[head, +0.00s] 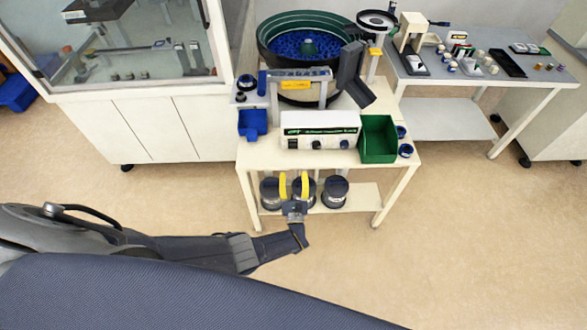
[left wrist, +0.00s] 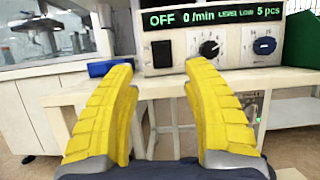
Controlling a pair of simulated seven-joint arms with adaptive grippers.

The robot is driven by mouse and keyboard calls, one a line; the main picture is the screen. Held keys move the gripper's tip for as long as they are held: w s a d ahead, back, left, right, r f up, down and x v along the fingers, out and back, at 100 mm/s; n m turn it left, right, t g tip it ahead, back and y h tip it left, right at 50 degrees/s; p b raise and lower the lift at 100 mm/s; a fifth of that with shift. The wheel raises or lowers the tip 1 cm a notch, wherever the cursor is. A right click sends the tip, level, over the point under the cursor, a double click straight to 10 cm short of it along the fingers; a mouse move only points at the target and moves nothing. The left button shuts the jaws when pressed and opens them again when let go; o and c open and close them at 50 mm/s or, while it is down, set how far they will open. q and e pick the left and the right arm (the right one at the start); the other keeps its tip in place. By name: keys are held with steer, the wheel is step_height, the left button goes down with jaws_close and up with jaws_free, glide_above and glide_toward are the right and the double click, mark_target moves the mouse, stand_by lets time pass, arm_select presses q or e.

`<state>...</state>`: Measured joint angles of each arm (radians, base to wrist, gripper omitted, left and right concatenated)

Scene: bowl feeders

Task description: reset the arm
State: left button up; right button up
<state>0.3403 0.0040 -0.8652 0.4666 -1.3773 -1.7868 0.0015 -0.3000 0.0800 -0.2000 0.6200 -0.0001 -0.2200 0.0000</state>
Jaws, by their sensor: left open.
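My left gripper (head: 294,186) has yellow fingers and stands in front of the feeder table's lower shelf in the head view. In the left wrist view its two fingers (left wrist: 162,95) are spread apart with nothing between them. The left arm (head: 190,250) reaches in from the left of the head view. The white control box (head: 320,130) sits on the table above the gripper; in the left wrist view its display (left wrist: 215,18) reads OFF, 0 /min, LEVEL LOW, 5 pcs. My right gripper does not show in either view.
The feeder table (head: 330,167) holds a bowl feeder (head: 305,45) with blue parts, a blue bin (head: 252,124) and a green bin (head: 379,138). Dark canisters (head: 335,192) stand on its lower shelf. A glass-fronted cabinet (head: 135,125) is at left, a grey bench (head: 480,85) at right. Floor in front is clear.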

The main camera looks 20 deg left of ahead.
arm_select(q)
steer(key=shift+s, duration=0.15)
steer(key=shift+f, duration=0.15)
steer(key=s+a+f+n+g, duration=0.1)
steer(key=a+f+n+g, duration=0.3)
steer(key=f, duration=0.3)
steer(key=s+a+f+n+g, duration=0.1)
steer(key=a+f+n+g, duration=0.1)
steer(key=f+n+g, duration=0.45)
steer(key=s+f+n+g+h, duration=0.2)
steer(key=s+f+n+g, duration=0.15)
steer(key=s+f, duration=0.85)
steer(key=s+d+f+n+g+h, duration=0.2)
steer(key=s+f+n+h, duration=0.1)
steer(key=s+f+n, duration=0.4)
steer(key=s+d+f+n+g+h, duration=0.2)
steer(key=s+d+f+h, duration=0.15)
steer(key=s, duration=0.65)
steer(key=s+a+f+n, duration=0.1)
steer(key=s+a+n, duration=0.1)
steer(key=s, duration=0.9)
steer(key=s+a+f+n+g, duration=0.1)
steer(key=s+a+f+n, duration=0.1)
steer(key=s, duration=1)
steer(key=shift+s+a+f+n+g, duration=0.25)
steer(key=shift+a+n, duration=0.25)
steer(key=shift+a, duration=0.25)
